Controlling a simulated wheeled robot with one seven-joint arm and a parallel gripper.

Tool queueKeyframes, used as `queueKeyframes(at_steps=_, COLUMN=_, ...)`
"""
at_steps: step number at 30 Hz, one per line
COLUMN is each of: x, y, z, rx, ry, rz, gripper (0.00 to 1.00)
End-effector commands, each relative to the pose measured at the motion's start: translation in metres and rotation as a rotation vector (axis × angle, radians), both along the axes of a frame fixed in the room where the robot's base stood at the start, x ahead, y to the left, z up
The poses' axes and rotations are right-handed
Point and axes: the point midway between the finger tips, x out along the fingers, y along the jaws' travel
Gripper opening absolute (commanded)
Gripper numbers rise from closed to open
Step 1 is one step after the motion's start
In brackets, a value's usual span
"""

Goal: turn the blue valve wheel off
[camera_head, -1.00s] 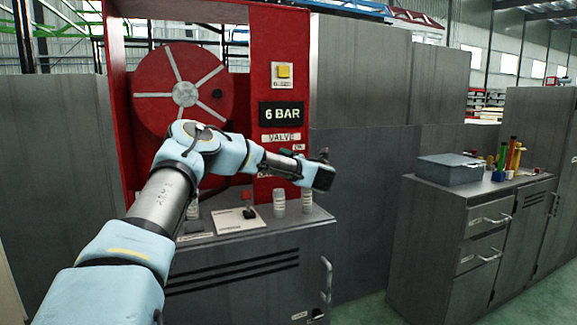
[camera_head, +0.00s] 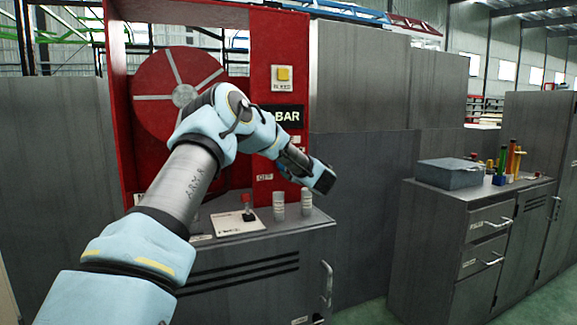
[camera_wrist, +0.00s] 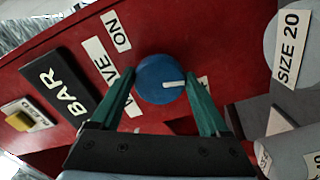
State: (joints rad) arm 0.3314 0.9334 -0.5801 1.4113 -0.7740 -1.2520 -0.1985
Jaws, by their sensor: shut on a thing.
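The blue valve wheel (camera_wrist: 160,79) is on the red panel in the wrist view. It is a round blue knob with a white pointer mark, which points to the right of that picture. My gripper (camera_wrist: 160,90) has its two green fingers on either side of the wheel, shut on it. An "ON" label (camera_wrist: 117,31) and a partly covered "VALVE" label (camera_wrist: 101,62) are beside it. In the head view my arm hides the wheel, and my gripper (camera_head: 318,180) is in front of the red panel (camera_head: 279,62). An "OFF" label (camera_head: 265,177) shows low on the panel.
A yellow button (camera_head: 284,74) and a black "BAR" display (camera_head: 287,116) are above. A grey box (camera_head: 449,173) sits on the right-hand cabinet.

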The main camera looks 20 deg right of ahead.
Motion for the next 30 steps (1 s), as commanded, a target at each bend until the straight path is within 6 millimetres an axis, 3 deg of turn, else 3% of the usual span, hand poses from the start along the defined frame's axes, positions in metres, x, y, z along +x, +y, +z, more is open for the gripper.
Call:
queueKeyframes(at_steps=15, x=-0.0012, y=-0.0006, z=-0.0010, rx=0.452, ry=0.058, rz=-0.003, gripper=0.23)
queueKeyframes(at_steps=30, x=-0.0013, y=0.0006, z=-0.0037, rx=0.654, ry=0.087, rz=-0.003, gripper=0.23)
